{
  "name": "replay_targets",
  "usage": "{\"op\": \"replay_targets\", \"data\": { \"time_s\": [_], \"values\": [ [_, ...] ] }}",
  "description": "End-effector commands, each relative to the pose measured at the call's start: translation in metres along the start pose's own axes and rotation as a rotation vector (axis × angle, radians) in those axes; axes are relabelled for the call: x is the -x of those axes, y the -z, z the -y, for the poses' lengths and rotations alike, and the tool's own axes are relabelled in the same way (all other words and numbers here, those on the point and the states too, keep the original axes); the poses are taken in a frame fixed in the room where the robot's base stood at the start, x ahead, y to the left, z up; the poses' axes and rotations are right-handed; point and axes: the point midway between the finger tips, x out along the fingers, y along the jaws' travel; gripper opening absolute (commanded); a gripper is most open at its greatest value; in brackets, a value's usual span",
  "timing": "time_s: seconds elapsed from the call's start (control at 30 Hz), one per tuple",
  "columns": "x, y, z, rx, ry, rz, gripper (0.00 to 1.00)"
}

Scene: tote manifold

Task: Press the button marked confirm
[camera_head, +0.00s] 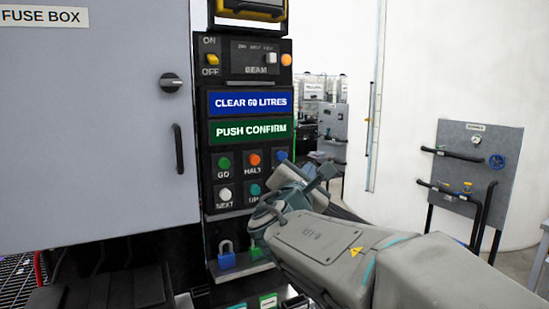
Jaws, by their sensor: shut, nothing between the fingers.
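A dark control panel holds two rows of round buttons. The green GO button (224,162), orange HALT button (254,159) and a blue button (281,155) form the upper row. The white NEXT button (224,193) and a teal button (255,189) with a partly covered label are below. No button label reading confirm can be seen; my gripper and arm cover the lower right of the panel. A green display (251,131) above reads PUSH CONFIRM. My gripper (283,180) is shut and empty in front of that corner; whether it touches a button cannot be told.
A blue display (250,102) reads CLEAR 60 LITRES. Yellow and orange controls sit above it. A blue padlock (226,255) hangs below the buttons. The grey fuse box (90,130) stands left. A grey pipe board (470,165) stands right, before a white tank.

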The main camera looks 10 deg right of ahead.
Motion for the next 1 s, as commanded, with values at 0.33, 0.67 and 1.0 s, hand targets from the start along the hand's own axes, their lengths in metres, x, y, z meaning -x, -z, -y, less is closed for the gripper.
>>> {"op": "replay_targets", "data": {
  "time_s": [0.33,0.67,1.0],
  "values": [
    [-0.011,0.007,-0.009,0.001,0.002,-0.003,0.0],
    [-0.044,0.03,-0.033,0.0,0.001,-0.003,0.0],
    [-0.06,0.044,-0.043,-0.002,0.001,-0.001,0.0]
  ]
}}
